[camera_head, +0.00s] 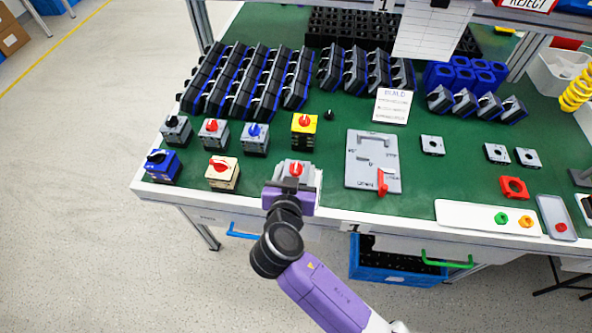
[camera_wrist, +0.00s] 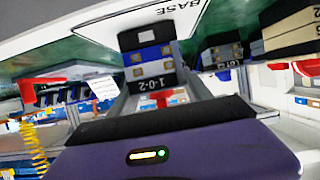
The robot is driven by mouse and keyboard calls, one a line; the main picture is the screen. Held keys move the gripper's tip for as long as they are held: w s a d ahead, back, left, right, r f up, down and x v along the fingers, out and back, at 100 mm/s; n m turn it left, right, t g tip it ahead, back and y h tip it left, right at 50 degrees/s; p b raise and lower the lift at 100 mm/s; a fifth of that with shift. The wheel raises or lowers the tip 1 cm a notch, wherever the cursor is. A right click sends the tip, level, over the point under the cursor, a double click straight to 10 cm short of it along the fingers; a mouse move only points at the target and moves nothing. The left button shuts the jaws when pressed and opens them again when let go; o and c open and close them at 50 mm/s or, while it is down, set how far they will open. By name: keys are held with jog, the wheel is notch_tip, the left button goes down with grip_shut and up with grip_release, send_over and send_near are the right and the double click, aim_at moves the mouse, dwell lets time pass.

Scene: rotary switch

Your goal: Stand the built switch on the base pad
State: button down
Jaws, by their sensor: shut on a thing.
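The built switch has a red knob and a light plate; its knob (camera_head: 296,169) shows just beyond my gripper (camera_head: 293,184) at the table's front edge. In the wrist view the switch (camera_wrist: 152,68) has black, blue and white blocks and a "1-0-2" label, and sits between the fingers of my shut gripper (camera_wrist: 158,80). The base pad (camera_wrist: 125,22) is a white sheet marked BASE, seen past the switch's black end. In the head view the pad shows partly as a white edge (camera_head: 318,181) beside the switch, mostly hidden. I cannot tell whether switch and pad touch.
Several other built switches stand close by on the left, including a cream one (camera_head: 222,174) and a yellow one (camera_head: 304,128). A grey fixture plate (camera_head: 360,152) with a red handle lies to the right.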

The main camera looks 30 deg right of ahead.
jog(key=shift+f, duration=0.1)
jog(key=shift+c, duration=2.3)
grip_release()
jog(key=shift+r, duration=0.25)
jog(key=v, duration=1.2)
jog(key=shift+f+b, duration=0.2)
jog(key=shift+b, duration=0.25)
